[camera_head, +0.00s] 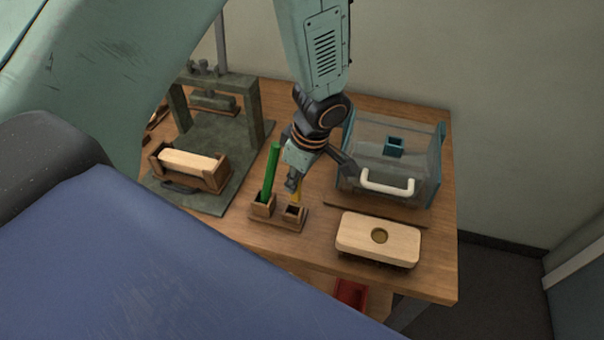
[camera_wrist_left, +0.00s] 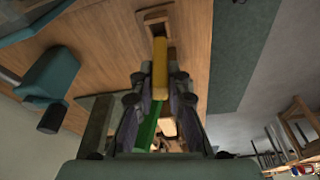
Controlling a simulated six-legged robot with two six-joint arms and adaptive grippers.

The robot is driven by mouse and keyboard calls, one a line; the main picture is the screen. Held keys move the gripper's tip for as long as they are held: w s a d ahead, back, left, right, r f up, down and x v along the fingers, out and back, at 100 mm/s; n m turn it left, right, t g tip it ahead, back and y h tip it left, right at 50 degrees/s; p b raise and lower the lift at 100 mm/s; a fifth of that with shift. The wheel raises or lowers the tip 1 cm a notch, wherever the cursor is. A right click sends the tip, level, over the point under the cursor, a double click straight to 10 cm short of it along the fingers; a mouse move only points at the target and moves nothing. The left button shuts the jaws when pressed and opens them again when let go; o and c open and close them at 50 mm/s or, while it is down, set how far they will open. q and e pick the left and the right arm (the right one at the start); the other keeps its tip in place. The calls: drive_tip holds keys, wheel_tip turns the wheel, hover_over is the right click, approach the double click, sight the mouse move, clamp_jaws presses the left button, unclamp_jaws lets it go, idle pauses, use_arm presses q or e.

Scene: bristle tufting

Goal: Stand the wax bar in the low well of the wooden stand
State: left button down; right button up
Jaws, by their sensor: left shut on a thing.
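The yellow wax bar (camera_head: 297,193) is upright between the fingers of my left gripper (camera_head: 293,183), which is shut on it. The bar also shows in the left wrist view (camera_wrist_left: 160,70). The wooden stand (camera_head: 283,221) is on the table, with its low well (camera_head: 293,212) just below the bar. In the left wrist view the bar's far end is at the dark well opening (camera_wrist_left: 158,29); I cannot tell whether it is inside. A green bar (camera_head: 271,172) stands in the stand's other well (camera_head: 263,206), left of my gripper. My right gripper is not in view.
A clear box (camera_head: 419,172) with a white handle (camera_head: 388,186) stands right of the stand. A wooden brush block (camera_head: 350,235) with a round hole lies in front of it. A green press (camera_head: 258,125) and a wooden holder with a pale block (camera_head: 190,162) are at left.

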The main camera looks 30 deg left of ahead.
use_arm(q)
drive_tip(key=shift+w+a+r+n+p, duration=0.15)
drive_tip(key=shift+n+p, duration=0.1)
drive_tip(key=shift+n, duration=0.2)
drive_tip(key=shift+s+a+r+n+p, duration=0.1)
drive_tip(key=shift+a+n+p, duration=0.1)
drive_tip(key=shift+n, duration=0.25)
drive_tip(key=shift+w+f+n+g, duration=0.1)
drive_tip(key=shift+f+n+g, duration=0.15)
drive_tip(key=shift+n+g, duration=0.05)
drive_tip(key=shift+b+x, duration=0.4)
drive_tip(key=shift+x, duration=0.35)
wheel_tip(320, 180, down, 2)
drive_tip(key=shift+d+f+b, duration=0.1)
drive_tip(key=shift+b, duration=0.4)
drive_tip(key=shift+f, duration=0.25)
drive_tip(key=shift+r, duration=0.1)
drive_tip(key=shift+b, duration=0.4)
drive_tip(key=shift+b, duration=0.45)
drive_tip(key=shift+f, duration=0.2)
